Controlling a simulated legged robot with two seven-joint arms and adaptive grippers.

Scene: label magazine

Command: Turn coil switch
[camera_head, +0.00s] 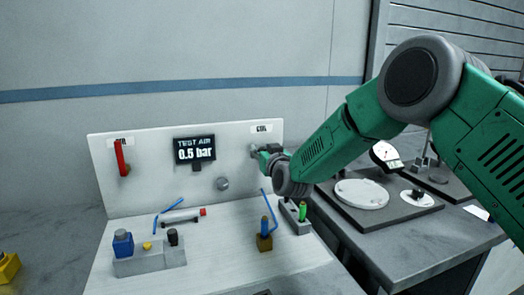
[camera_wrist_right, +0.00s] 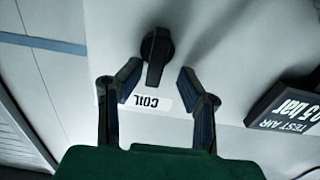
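The coil switch is a black rotary knob (camera_wrist_right: 156,55) on the white panel (camera_head: 225,145), above a label that reads COIL (camera_wrist_right: 148,101) upside down in the right wrist view. My right gripper (camera_wrist_right: 155,82) is open, its two fingers on either side of the knob's lower end with gaps on both sides. In the head view my green right arm reaches to the panel's right side, and the right gripper (camera_head: 258,152) is small there and mostly covers the knob. My left gripper is not in view.
A display reading TEST AIR 0.5 bar (camera_head: 195,150) and a red handle (camera_head: 121,157) are on the panel. A dark side bench (camera_head: 400,235) holds a white disc (camera_head: 361,194).

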